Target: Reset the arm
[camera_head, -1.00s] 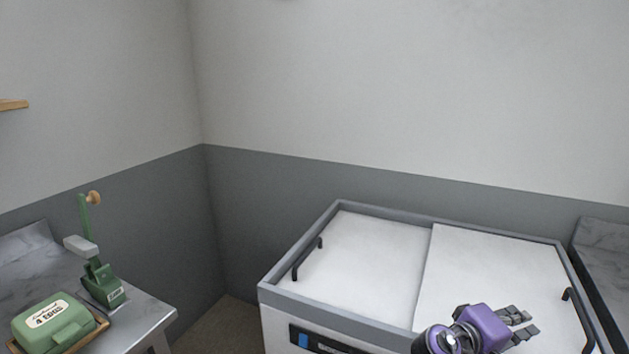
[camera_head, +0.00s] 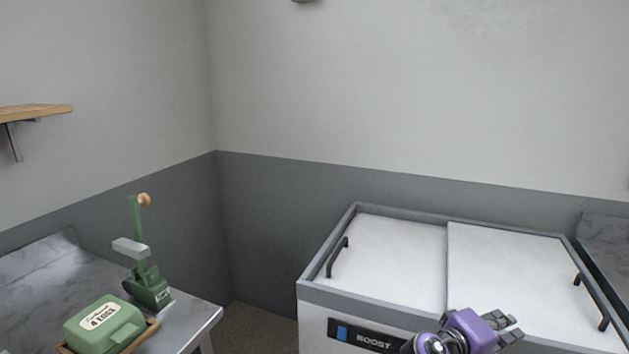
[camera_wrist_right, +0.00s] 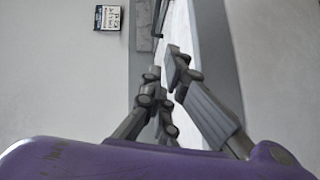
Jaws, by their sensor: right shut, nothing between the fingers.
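My right gripper (camera_head: 503,329) is purple with grey fingers. In the head view it is at the bottom, in front of the white chest freezer (camera_head: 318,322) and overlapping its front edge and lid. Its fingers point right and hold nothing. In the right wrist view the fingers (camera_wrist_right: 165,75) come close together at the tips, with nothing between them. My left gripper is in neither view.
The freezer has sliding white lids with dark handles. A wooden shelf (camera_head: 35,112) is on the left wall. Open floor shows between counter and freezer.

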